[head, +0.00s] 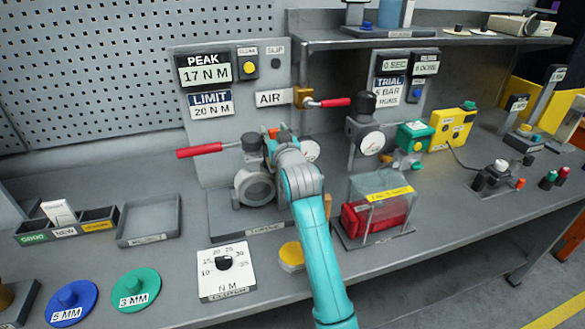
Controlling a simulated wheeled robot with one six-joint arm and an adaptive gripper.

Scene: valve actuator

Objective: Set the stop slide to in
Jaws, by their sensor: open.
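My arm (312,225) reaches from the front edge up to the valve fixture in the middle of the bench. My gripper (273,143) is open at the back of the fixture, mostly hidden behind my own wrist. A small orange-red part (279,131) shows just beside it; I cannot tell whether they touch. The grey valve body (254,187) stands on a plate, with a red-handled lever (200,150) pointing left. I cannot make out a part marked as the stop slide, nor its position; my wrist covers part of the fixture.
A panel (222,125) behind reads peak 17 N M and limit 20 N M. A red-handled air lever (333,103) sticks out right of it. A clear guarded red box (378,212) stands close right of my arm. A torque dial (224,264) and yellow button (292,254) lie in front.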

